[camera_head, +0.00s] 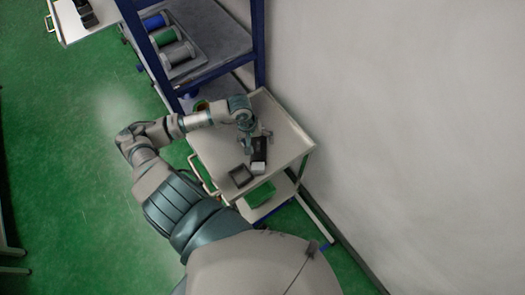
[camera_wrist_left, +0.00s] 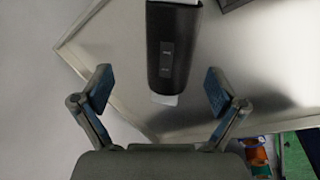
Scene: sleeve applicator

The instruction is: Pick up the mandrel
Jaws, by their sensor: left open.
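The mandrel appears to be the black piece with white ends (camera_head: 259,152) lying on the cart top. In the left wrist view the black piece (camera_wrist_left: 168,50) runs down from the top edge, with a small white tip at its near end. My left gripper (camera_head: 253,140) is over the cart at the far end of this piece. Its two fingers (camera_wrist_left: 160,90) are spread wide, one to each side of the piece's near end, with a gap on both sides. Whether the fingers are level with it or above it, I cannot tell. My right gripper is not in view.
The cart (camera_head: 285,130) has a raised rim and stands by a grey wall. A small dark open box (camera_head: 241,176) sits beside the black piece. A blue-framed shelf (camera_head: 215,30) with several spools stands behind. A green bin (camera_head: 260,194) is on the lower shelf.

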